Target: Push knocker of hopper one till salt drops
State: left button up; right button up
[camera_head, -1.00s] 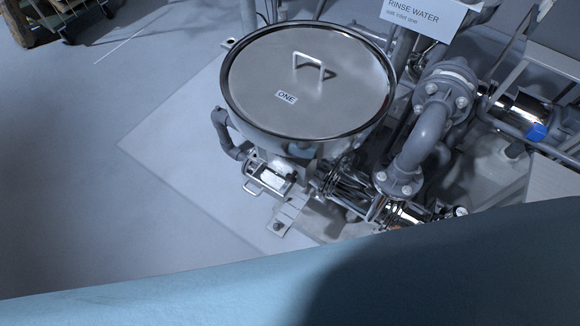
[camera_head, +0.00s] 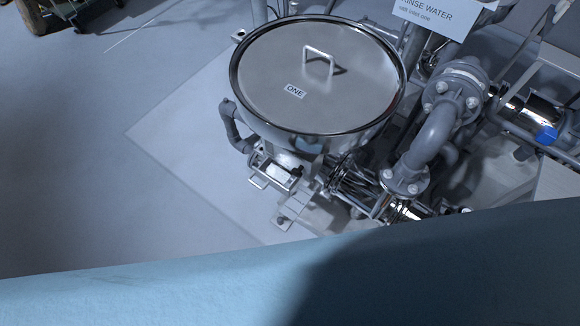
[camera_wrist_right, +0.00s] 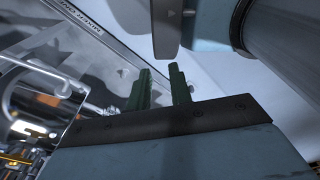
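Hopper one (camera_head: 345,75) is a round metal vessel with a lid labelled ONE and a bar handle, upper middle in the head view. A small metal unit with a pale bar handle (camera_head: 274,172) sits low on its front side. I cannot tell whether this is the knocker. No salt is visible. My right gripper (camera_wrist_right: 161,70) shows in the right wrist view, with two dark green fingers held a little apart and nothing between them. It touches nothing that I can make out. Neither gripper shows in the head view.
Grey flanged pipes (camera_head: 430,135) and shiny fittings stand right of the hopper. A RINSE WATER sign (camera_head: 432,14) is at the top right. A grey curved pipe (camera_head: 232,130) runs down the hopper's left side. The floor (camera_head: 80,170) at left is clear; a cart stands at the top left.

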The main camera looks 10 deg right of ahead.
grip_shut()
dwell(1.4)
